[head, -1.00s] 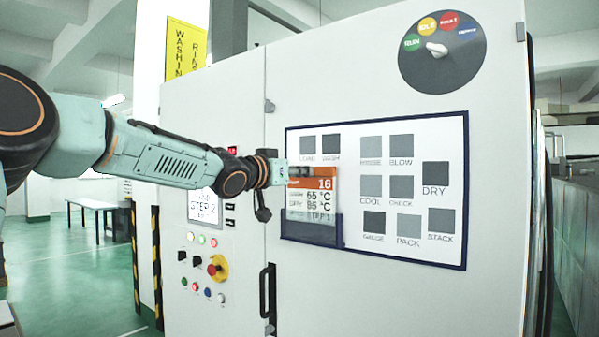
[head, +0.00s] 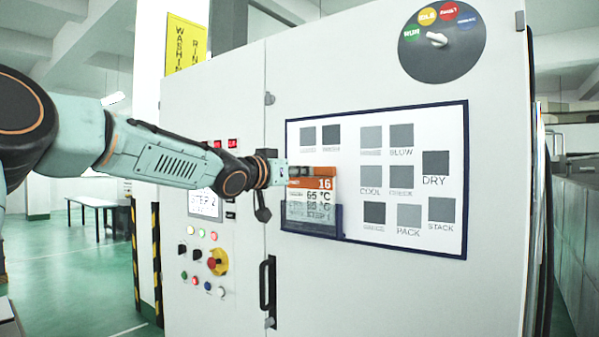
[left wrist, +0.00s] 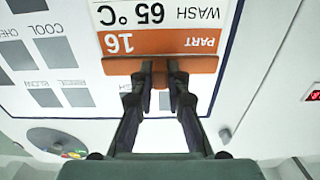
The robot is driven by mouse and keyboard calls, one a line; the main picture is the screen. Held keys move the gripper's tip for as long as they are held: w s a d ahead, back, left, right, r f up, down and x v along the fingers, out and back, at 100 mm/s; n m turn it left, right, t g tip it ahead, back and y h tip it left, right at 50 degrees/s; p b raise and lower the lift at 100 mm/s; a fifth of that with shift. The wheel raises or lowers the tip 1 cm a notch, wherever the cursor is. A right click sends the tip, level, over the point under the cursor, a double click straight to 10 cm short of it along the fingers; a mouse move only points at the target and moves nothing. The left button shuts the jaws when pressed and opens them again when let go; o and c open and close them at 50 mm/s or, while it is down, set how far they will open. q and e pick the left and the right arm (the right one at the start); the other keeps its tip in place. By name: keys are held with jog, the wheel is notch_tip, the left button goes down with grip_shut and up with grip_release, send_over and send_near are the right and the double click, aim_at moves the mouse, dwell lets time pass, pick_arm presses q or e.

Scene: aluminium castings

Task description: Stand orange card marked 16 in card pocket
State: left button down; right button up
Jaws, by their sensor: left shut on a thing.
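The orange card marked 16 (head: 318,196) is upright at the lower left of the panel board, with an orange top band and white lines reading 65 °C. Its lower part is behind the front of the dark blue card pocket (head: 339,222). Whether its bottom edge touches the pocket floor is unclear. My left gripper (head: 298,172) is shut on the orange grip strip along the card's top edge. In the left wrist view the fingers (left wrist: 160,72) pinch the middle of that strip, and the card (left wrist: 165,28) appears upside down. My right gripper is not in view.
The blue-framed board (head: 410,240) with grey labelled squares is on a large white cabinet (head: 400,290). A round selector dial (head: 440,65) is above it. Left of the board are buttons with a red knob (head: 217,262) and a black door handle (head: 267,285).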

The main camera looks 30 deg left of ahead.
pick_arm(q)
jog(key=shift+f+b, duration=0.85)
jog(key=shift+f, duration=0.15)
jog(key=c, duration=1.3)
grip_release()
jog(key=shift+o, duration=0.2)
notch_tip(320, 180, up, 10)
jog(key=shift+f, duration=0.1)
dwell(0.5)
